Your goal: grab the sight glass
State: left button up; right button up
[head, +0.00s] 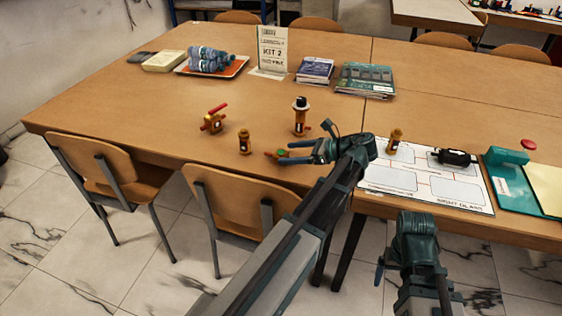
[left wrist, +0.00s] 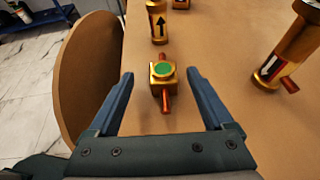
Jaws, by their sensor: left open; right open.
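The sight glass, a small brass block with a round green face and orange-red end stubs, lies on the table; it shows in the left wrist view (left wrist: 163,72) and the head view (head: 279,153). My left gripper (head: 285,153) is open, with its fingers on either side of the block. In the left wrist view (left wrist: 160,74) gaps show between the block and both fingers, so it is not gripped. My right gripper (head: 381,269) is low at the table's front edge, away from the parts, and open; its fingers are mostly hidden.
A brass cylinder with an arrow (left wrist: 158,22) stands just beyond the sight glass. A taller brass fitting (head: 300,116) stands close by, at right in the left wrist view. A red-handled valve (head: 213,120) is further left. A white mat (head: 425,185) holds a brass part and a black part.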

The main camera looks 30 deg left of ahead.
aim_at(273, 154)
pick_arm(q)
jog(key=shift+x, duration=1)
jog(key=b+x, duration=0.2)
jog(key=x, duration=0.3)
jog(key=shift+w+a+f+b, duration=0.1)
jog(key=shift+w+f+b, duration=0.1)
jog(key=shift+b, duration=0.1)
jog(key=shift+r, duration=0.1)
grip_shut()
